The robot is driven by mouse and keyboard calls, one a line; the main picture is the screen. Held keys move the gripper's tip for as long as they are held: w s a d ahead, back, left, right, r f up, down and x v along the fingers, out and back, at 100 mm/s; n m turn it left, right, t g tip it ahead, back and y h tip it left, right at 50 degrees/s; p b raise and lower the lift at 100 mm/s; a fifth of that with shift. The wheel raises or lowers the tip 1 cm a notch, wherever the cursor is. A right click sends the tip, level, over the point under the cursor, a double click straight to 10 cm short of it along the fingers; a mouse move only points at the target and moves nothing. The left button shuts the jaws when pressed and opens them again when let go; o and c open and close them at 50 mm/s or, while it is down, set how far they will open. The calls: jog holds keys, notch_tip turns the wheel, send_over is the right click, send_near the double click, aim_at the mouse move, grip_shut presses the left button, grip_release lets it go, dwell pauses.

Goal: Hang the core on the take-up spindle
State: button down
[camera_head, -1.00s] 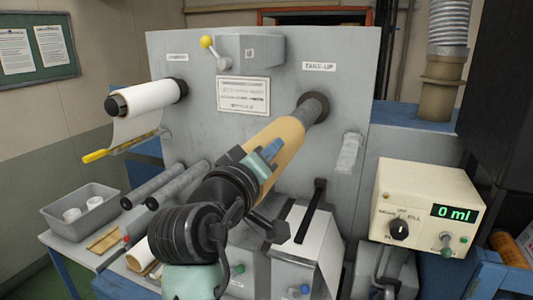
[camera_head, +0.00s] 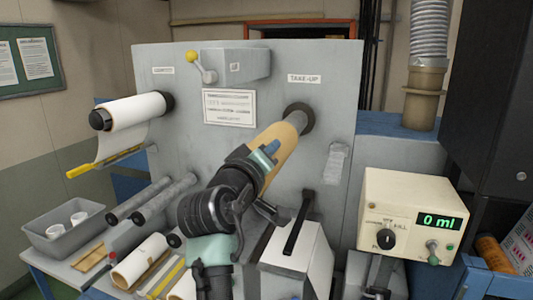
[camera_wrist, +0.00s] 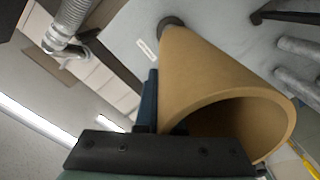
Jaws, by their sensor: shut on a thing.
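The core (camera_head: 283,146) is a tan cardboard tube, slanting up toward the panel. My gripper (camera_head: 264,157) is shut on its near part, and one blue-grey finger shows beside it. The take-up spindle (camera_head: 297,121) shows as a short grey stretch by its dark round flange, under the TAKE-UP label. The core's far end is in line with the spindle and looks to be around it; how deep is hidden. In the wrist view the core (camera_wrist: 205,75) has its near mouth open and dark inside, and its far end is close to the flange (camera_wrist: 170,23).
A white roll (camera_head: 137,110) sits on the other spindle at left. A white box with a black handle (camera_head: 298,222) and a cream meter (camera_head: 413,215) stand at right.

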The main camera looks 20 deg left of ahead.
aim_at(283, 135)
jog(key=shift+w+r, duration=0.15)
jog(key=shift+w, duration=1.85)
jog(key=shift+d, duration=0.1)
jog(key=shift+f+b, duration=0.3)
jog(key=c, duration=0.9)
grip_release()
jog(key=shift+c, duration=0.2)
jog(key=shift+f, duration=0.1)
jog(key=shift+s, duration=0.15)
jog(key=s, duration=1.2)
jog(key=shift+s+a+p, duration=0.25)
jog(key=shift+s+p, duration=0.05)
jog(key=shift+s, duration=0.1)
